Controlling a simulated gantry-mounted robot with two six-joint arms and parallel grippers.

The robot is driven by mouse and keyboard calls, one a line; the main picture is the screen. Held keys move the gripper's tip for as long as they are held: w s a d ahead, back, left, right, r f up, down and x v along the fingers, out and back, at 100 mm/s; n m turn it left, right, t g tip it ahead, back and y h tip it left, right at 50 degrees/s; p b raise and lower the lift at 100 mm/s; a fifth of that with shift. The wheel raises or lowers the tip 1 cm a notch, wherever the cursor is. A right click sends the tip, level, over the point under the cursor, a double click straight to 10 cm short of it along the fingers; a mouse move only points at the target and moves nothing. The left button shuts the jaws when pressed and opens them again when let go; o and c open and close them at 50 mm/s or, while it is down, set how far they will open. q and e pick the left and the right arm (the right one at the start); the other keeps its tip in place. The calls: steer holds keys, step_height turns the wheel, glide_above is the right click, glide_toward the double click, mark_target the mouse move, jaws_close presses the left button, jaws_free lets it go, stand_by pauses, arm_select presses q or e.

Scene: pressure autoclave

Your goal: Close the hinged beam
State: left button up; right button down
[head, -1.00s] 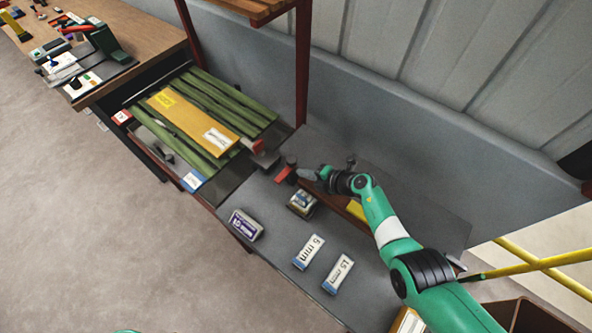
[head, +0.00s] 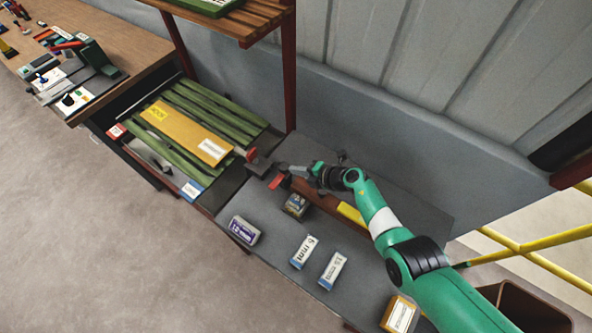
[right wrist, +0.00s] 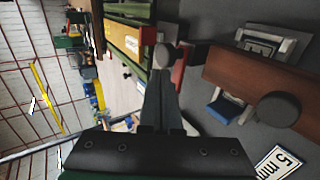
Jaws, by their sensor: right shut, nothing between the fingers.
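The hinged beam (head: 322,196) looks like the reddish-brown bar on the grey table, partly hidden under my right arm. A yellow piece (head: 351,213) shows near its right part, and a red piece (head: 278,181) is at its left end. In the right wrist view a brown bar (right wrist: 235,72) with a dark round knob (right wrist: 278,108) lies to the right of the fingers. My right gripper (head: 281,169) is shut and empty, just above the red piece. In the right wrist view its fingertips (right wrist: 160,82) point toward a grey round knob (right wrist: 165,55). My left gripper is out of view.
Green strips (head: 222,108) lie in a tray left of the gripper, with a yellow-brown board (head: 185,132) across them. A red-and-grey block (head: 257,161) stands at its edge. Labelled boxes (head: 304,252) stand in front. A red post (head: 290,75) and wooden shelf (head: 225,20) rise behind.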

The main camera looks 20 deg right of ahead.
arm_select(q)
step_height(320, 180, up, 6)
steer(key=p, duration=0.4)
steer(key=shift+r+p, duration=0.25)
steer(key=shift+p, duration=0.1)
arm_select(e)
step_height(320, 180, up, 8)
steer(key=shift+f, duration=0.15)
